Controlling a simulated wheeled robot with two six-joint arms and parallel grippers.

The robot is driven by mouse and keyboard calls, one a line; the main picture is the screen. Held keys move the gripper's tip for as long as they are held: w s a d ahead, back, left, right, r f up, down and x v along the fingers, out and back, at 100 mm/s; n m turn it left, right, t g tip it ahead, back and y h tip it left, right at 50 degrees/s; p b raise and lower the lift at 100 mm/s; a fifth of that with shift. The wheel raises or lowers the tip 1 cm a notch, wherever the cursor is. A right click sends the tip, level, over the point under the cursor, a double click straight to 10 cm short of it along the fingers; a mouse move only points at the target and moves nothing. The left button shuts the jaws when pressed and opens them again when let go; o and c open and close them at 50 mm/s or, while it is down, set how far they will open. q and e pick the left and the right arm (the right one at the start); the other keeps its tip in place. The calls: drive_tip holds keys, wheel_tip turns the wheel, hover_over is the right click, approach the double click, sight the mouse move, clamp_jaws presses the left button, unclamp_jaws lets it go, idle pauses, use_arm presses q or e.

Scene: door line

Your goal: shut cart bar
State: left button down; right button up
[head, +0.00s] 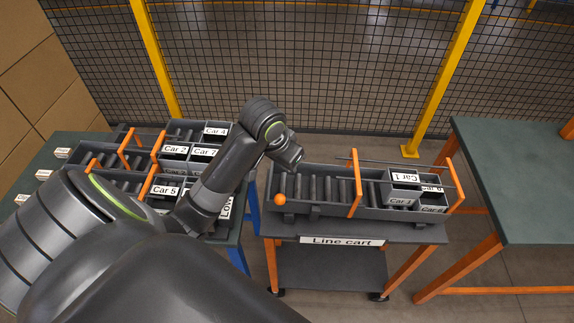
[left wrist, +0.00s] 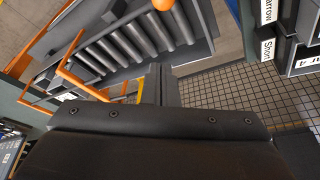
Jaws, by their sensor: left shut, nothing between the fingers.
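The line cart (head: 345,228) stands at the centre of the head view, with a roller bed (head: 318,190) on top. An orange ball knob (head: 280,199) sits at the front left end of the bed; an orange ball also shows at the top edge of the left wrist view (left wrist: 162,4). I cannot tell how the bar runs from it. My left arm reaches in from the left, and its wrist hangs above the cart's left end. My left gripper (left wrist: 160,84) is shut and empty, apart from the ball. Its fingers are hidden in the head view. My right gripper is out of view.
Several labelled bins (head: 404,193) sit at the cart's right end behind an orange upright frame (head: 356,184). A rack of labelled bins (head: 176,150) stands on a table at left, partly behind my arm. A green table (head: 520,180) stands at right. A mesh fence (head: 300,70) runs behind.

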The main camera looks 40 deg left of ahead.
use_arm(q)
drive_tip(key=x, duration=0.9)
drive_tip(key=shift+s+f, duration=0.15)
drive_tip(key=shift+f, duration=0.2)
drive_tip(key=s+p, duration=0.1)
drive_tip(key=s, duration=0.2)
drive_tip(key=shift+s+a+f, duration=0.1)
drive_tip(key=shift+s+a, duration=0.05)
